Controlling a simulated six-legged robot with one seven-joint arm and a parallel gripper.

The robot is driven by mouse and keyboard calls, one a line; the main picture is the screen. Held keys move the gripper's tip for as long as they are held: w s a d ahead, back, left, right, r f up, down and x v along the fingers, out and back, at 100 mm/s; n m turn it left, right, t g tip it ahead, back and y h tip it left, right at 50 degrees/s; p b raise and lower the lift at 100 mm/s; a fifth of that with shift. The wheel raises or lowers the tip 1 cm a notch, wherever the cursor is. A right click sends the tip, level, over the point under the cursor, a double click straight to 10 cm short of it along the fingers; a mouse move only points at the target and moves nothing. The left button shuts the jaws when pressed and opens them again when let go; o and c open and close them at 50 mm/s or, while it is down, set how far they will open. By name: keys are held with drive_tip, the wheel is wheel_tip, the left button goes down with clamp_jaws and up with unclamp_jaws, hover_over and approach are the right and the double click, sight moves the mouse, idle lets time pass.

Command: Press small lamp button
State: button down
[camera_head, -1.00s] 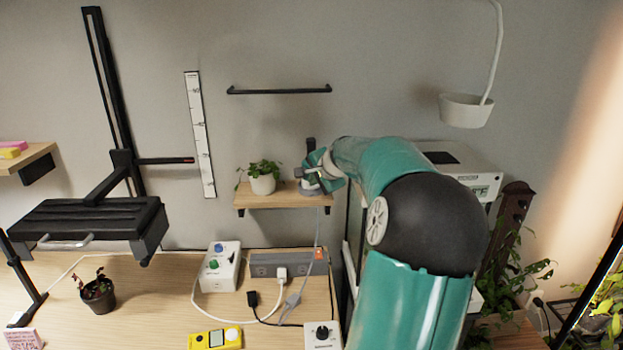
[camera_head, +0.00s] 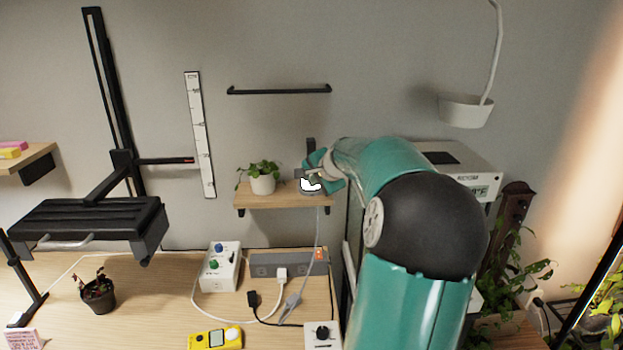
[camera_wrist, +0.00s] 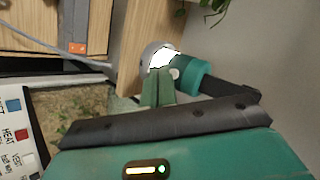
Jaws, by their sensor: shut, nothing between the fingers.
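The small lamp (camera_head: 311,185) is on the right end of the small wall shelf and shows a bright white patch in the head view. In the wrist view, the lamp (camera_wrist: 160,57) is a grey round body with a glowing white area. A small pale round spot (camera_wrist: 174,73) shows beside the glow; I cannot tell if it is the button. My gripper (camera_wrist: 157,76) is shut and empty, its teal fingertips at the lamp. Contact is not clear. A teal cylinder (camera_wrist: 192,77) on a dark bar is right beside them. In the head view, my gripper (camera_head: 324,178) partly hides the lamp.
A potted plant (camera_head: 263,184) stands left of the lamp on the wooden shelf (camera_head: 280,201). Below, the desk holds a white control box (camera_head: 219,266), a power strip (camera_head: 275,264), cables and a yellow meter (camera_head: 215,339). A black rail (camera_head: 279,90) is on the wall above.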

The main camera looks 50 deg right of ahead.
drive_tip(key=shift+s+a, duration=0.1)
drive_tip(key=shift+s+a, duration=1.95)
drive_tip(key=shift+a, duration=0.25)
